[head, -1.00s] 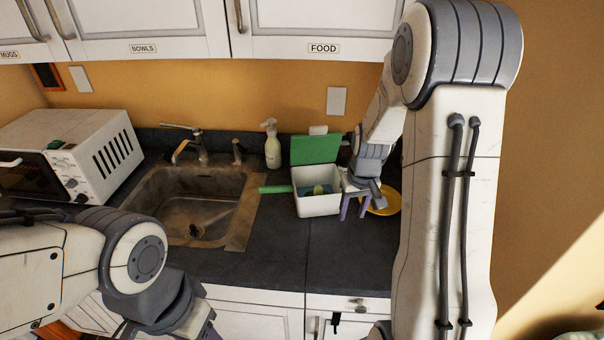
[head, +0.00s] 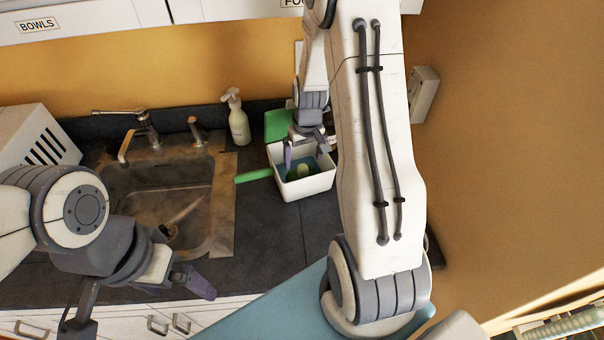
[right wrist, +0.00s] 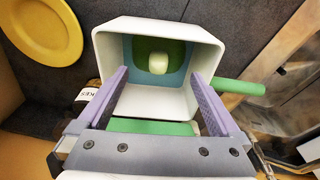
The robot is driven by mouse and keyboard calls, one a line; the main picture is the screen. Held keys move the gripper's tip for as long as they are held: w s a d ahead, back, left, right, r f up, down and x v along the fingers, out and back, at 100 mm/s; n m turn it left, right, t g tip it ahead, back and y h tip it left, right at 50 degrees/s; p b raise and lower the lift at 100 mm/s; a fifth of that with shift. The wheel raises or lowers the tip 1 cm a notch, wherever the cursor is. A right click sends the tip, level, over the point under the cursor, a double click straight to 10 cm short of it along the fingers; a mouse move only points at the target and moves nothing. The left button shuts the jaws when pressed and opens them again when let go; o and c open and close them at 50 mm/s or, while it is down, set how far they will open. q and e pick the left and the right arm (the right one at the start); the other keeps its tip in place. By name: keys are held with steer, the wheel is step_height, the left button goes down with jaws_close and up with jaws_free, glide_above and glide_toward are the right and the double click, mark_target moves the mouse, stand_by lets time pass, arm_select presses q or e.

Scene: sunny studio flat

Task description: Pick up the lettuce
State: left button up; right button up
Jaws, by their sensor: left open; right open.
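In the head view the lump (head: 303,171) shows partly inside the same box (head: 306,188). My right gripper (head: 305,152) is open at the box's mouth, its purple fingers spread on either side of the opening, with nothing between them. The lump is deeper, beyond the fingertips. My left gripper (head: 198,284) is open and empty in front of the counter, left of the box.
A green lid (head: 278,125) stands behind the box and a green handle (head: 253,176) sticks out at its left. A soap bottle (head: 238,118) and the sink (head: 160,190) are further left. A yellow plate (right wrist: 42,30) lies beside the box.

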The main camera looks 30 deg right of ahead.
mark_target(303, 165)
steer(key=shift+w+f+p, duration=0.1)
steer(key=shift+f+p, duration=0.35)
steer(key=shift+f, duration=0.05)
steer(key=f, duration=0.1)
steer(key=f+p, duration=0.1)
steer(key=f, duration=0.1)
steer(key=shift+w+d+f, duration=0.1)
steer(key=shift+w+d, duration=0.05)
steer(key=shift+w, duration=0.15)
steer(key=shift+w+f, duration=0.1)
steer(key=shift+f, duration=0.4)
steer(key=c, duration=1.3)
steer(key=shift+o, duration=0.2)
